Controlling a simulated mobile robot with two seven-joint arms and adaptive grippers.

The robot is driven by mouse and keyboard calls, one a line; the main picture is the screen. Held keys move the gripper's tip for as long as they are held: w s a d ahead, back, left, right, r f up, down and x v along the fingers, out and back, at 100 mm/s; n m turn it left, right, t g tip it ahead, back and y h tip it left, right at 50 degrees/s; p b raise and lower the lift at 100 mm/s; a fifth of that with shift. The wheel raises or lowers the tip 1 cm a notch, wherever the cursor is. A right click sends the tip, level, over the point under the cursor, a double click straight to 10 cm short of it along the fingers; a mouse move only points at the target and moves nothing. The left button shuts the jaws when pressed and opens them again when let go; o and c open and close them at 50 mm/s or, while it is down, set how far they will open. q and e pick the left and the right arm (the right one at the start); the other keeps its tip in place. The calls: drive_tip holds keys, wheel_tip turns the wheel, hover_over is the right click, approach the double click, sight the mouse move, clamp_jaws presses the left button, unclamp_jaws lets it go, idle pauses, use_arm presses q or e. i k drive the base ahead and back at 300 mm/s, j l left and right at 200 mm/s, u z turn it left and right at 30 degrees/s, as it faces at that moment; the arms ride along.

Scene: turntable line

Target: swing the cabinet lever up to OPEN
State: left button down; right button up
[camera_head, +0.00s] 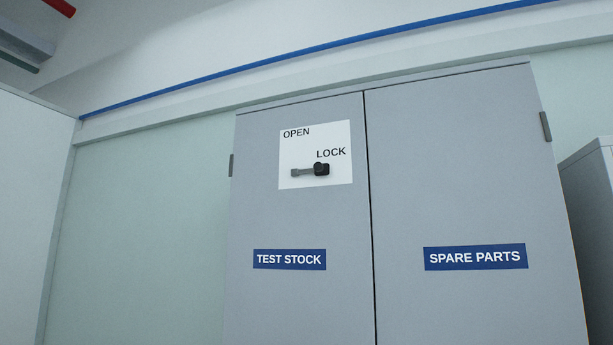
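The grey two-door cabinet (300,220) stands in the middle and right of the head view, with both doors shut. On its left door is a white plate (340,134) printed OPEN at its upper left and LOCK at its right. The lever (303,172) is on this plate. Neither of my grippers is in view.
The left door has a blue TEST STOCK label (290,259) and the right door a SPARE PARTS label (475,257). A pale cabinet or panel (30,200) stands at the left edge, another grey unit (592,200) at the right. Nothing blocks the cabinet front in view.

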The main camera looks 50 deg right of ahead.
sight(319, 170)
drive_tip(key=z, duration=2.35)
